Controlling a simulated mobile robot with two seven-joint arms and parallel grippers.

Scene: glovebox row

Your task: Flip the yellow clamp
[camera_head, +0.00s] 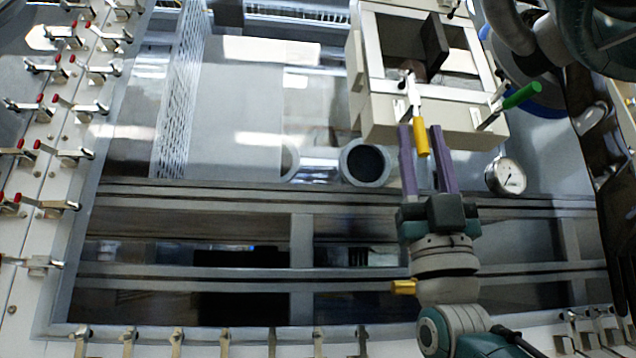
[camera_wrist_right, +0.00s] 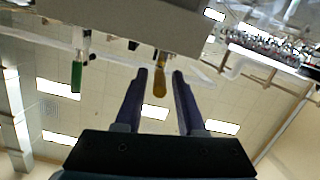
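The yellow clamp (camera_head: 421,140) is on the front of a cream box (camera_head: 385,128) with an open top. Its yellow handle hangs toward my right gripper (camera_head: 420,128). That gripper is open, with one purple finger on each side of the handle near the fingertips. The right wrist view also shows the yellow handle (camera_wrist_right: 160,78) between the spread fingers (camera_wrist_right: 160,71), with visible gaps on both sides. I cannot tell the depth of the handle between them exactly. My left gripper is not in view.
A green-handled clamp (camera_head: 522,96) is on the box's right side, and shows in the wrist view (camera_wrist_right: 76,76). A round gauge (camera_head: 506,176) stands right of my right gripper. Another yellow piece (camera_head: 404,287) lies beside my right wrist. Red-tipped clamps (camera_head: 60,105) line the left edge.

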